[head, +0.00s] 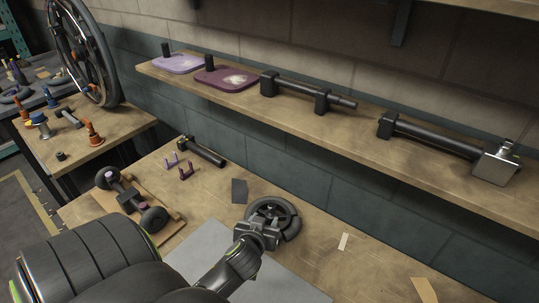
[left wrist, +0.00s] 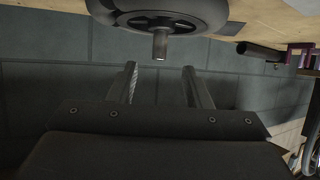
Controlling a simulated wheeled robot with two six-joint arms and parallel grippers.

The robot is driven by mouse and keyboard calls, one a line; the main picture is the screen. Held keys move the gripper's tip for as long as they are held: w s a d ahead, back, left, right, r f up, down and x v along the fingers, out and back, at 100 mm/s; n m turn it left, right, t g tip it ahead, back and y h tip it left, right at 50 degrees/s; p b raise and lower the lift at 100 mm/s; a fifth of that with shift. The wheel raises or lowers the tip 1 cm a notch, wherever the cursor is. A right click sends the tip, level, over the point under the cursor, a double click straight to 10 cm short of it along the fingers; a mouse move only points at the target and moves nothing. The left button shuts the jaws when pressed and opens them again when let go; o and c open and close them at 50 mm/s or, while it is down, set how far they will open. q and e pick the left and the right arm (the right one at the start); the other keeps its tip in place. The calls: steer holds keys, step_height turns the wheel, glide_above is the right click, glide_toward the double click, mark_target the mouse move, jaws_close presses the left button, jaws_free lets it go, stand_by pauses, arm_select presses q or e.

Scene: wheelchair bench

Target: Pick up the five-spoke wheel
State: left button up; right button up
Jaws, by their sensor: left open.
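A small black spoked wheel (head: 276,211) lies on the wooden bench in the head view, partly covered by my left gripper; its spokes are too small to count surely. My left gripper (head: 261,232) is at the wheel's near side. In the left wrist view, the wheel (left wrist: 160,17) is at the top edge with a short metal axle stub (left wrist: 160,45) pointing toward the gripper. My left gripper (left wrist: 162,80) is open there, its two fingers apart and empty, with the stub ahead of the gap between them. My right gripper is not in view.
A small wheeled assembly (head: 130,200) and purple pegs (head: 183,169) stand to the left on the bench. A shelf (head: 350,125) with black tubes runs along the wall behind. A large wheel (head: 83,52) stands on the left table. Bench right of the small wheel is mostly clear.

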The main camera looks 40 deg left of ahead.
mark_target(271, 209)
arm_select(q)
steer(key=x, duration=0.4)
steer(key=shift+w+a, duration=0.1)
steer(key=shift+w, duration=0.05)
steer(key=shift+w+a+f, duration=0.25)
steer(key=shift+w+a, duration=0.05)
steer(key=shift+w, duration=0.25)
steer(key=p+x, duration=0.1)
steer(key=x, duration=0.2)
steer(key=shift+w+a, duration=0.15)
steer(key=shift+w, duration=0.15)
steer(key=shift+w+a+f, duration=0.3)
steer(key=shift+w, duration=0.2)
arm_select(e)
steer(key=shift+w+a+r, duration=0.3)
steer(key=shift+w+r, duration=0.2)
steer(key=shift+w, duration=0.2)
arm_select(q)
jaws_close()
